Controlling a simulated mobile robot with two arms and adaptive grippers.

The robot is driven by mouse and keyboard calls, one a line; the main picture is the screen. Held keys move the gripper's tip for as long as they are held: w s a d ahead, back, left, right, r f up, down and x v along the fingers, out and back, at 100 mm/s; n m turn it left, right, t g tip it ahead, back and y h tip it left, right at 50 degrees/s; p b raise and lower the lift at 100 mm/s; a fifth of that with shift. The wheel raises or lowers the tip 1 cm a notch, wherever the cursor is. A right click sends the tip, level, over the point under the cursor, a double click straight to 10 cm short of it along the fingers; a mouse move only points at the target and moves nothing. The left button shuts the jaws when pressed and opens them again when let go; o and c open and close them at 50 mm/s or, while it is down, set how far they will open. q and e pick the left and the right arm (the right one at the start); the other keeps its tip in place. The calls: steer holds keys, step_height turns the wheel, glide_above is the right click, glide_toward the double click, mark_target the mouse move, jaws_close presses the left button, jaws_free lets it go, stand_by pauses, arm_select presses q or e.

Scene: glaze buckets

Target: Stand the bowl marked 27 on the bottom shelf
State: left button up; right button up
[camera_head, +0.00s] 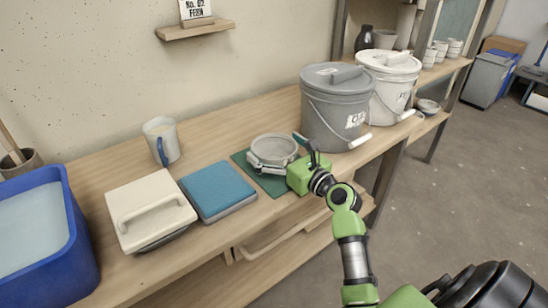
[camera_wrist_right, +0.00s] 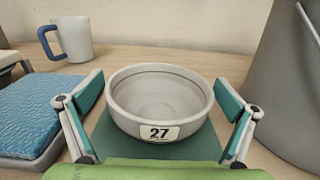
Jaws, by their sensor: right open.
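The bowl marked 27 (camera_head: 274,149) is pale grey and stands upright on a dark green mat (camera_head: 268,181) on the bench. In the right wrist view the bowl (camera_wrist_right: 160,93) faces me with its white label reading 27. My right gripper (camera_head: 278,156) is open, with one finger on either side of the bowl; small gaps show between the fingers and its wall. A rack at the back right has an upper board with cups (camera_head: 455,47) and a lower board with a small bowl (camera_head: 428,106). I cannot tell whether that lower board is the bottom shelf. My left gripper is out of view.
A grey lidded bucket (camera_head: 335,105) stands close right of the bowl, with a white bucket (camera_head: 390,85) behind. A blue sponge-like block (camera_head: 217,189), a white lidded box (camera_head: 150,208), a mug (camera_head: 161,140) and a blue tub (camera_head: 75,235) are left. A board (camera_head: 190,285) runs below the bench.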

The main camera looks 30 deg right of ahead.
steer(key=shift+r, duration=0.1)
steer(key=c, duration=1.4)
